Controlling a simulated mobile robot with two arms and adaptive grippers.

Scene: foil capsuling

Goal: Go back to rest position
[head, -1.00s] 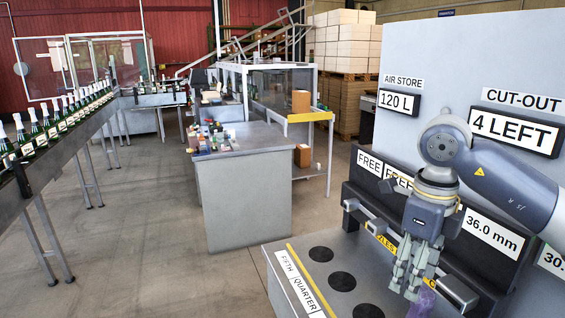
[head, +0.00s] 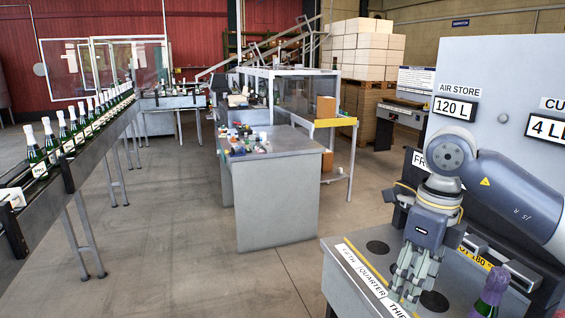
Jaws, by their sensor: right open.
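My right gripper (head: 408,288) is open and points down in front of the grey machine (head: 490,78) at the right. Its fingers hang over the bench top (head: 335,262), which has black round spots and a label strip along its edge. No object shows between the fingers. A bottle with a purple foil top (head: 490,292) stands at the lower right, apart from the gripper and cut off by the frame's bottom edge. My left gripper is not in view.
A conveyor (head: 85,165) with a row of green bottles (head: 70,135) runs along the left. A grey table (head: 275,190) with small coloured items stands in the middle. Boxes (head: 365,48) are stacked at the back. The floor between conveyor and table is clear.

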